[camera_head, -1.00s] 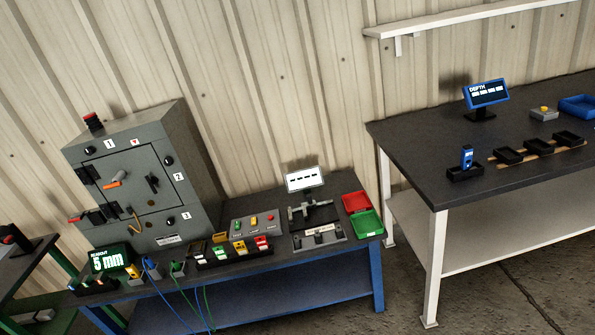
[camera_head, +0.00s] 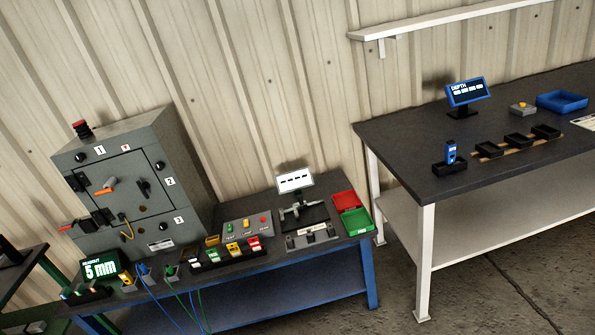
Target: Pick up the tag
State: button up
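My gripper is not in view. Small coloured pieces that may be tags stand in a dark rack on the blue-legged bench: a green one (camera_head: 212,255), a yellow one (camera_head: 232,249) and a red one (camera_head: 254,243). Each has a pale face, too small to read. I cannot tell which piece is the tag. A grey enclosure (camera_head: 135,190) with a door, numbered labels and an orange handle stands behind the rack at the left.
The blue-legged bench (camera_head: 345,262) also carries a "5 mm" readout (camera_head: 100,268), a button box (camera_head: 247,226), a fixture (camera_head: 310,236), and red (camera_head: 343,200) and green (camera_head: 357,221) trays. A dark-topped bench (camera_head: 400,140) stands right, with floor between.

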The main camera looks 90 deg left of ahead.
aim_at(213, 254)
jog(key=k, duration=2.8)
jog(key=u, duration=2.25)
jog(key=i, duration=1.05)
